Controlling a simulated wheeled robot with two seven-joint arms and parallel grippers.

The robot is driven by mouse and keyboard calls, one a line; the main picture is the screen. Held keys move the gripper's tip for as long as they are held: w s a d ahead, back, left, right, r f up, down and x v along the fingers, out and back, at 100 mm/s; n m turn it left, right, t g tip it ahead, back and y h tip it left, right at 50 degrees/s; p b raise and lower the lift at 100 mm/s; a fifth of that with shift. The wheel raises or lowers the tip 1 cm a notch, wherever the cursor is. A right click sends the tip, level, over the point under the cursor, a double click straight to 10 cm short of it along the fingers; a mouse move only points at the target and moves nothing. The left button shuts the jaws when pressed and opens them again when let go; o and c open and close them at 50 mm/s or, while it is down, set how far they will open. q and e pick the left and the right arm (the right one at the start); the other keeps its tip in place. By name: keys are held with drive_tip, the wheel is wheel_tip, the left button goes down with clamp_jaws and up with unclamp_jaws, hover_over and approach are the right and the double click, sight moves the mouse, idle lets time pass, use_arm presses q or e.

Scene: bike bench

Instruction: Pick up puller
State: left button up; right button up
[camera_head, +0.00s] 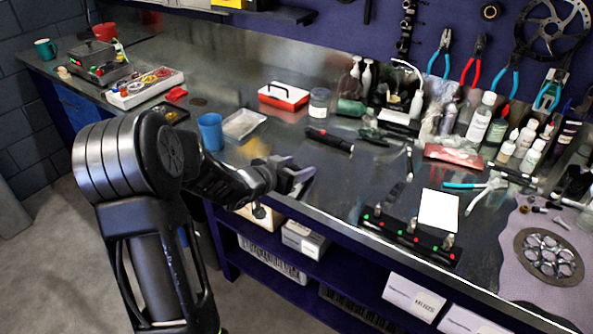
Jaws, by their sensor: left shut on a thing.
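My left gripper (297,180) is at the front edge of the workbench, right of the blue cup. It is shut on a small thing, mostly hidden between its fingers. I cannot make out whether this is the puller. I cannot pick out a puller for certain anywhere else on the bench. My right gripper is not in view.
The workbench (185,52) carries a blue cup (210,131), a clear tray (243,124), a black torch-like tool (329,140) and a black rack with green and red lights (408,236). Bottles crowd the back right. Boxes (304,239) lie on the shelf below.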

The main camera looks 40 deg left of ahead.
sight(296, 167)
use_arm(q)
drive_tip(key=shift+c, duration=1.4)
wheel_tip(296, 167, up, 10)
drive_tip(key=shift+r+p, duration=0.1)
drive_tip(key=shift+p, duration=1)
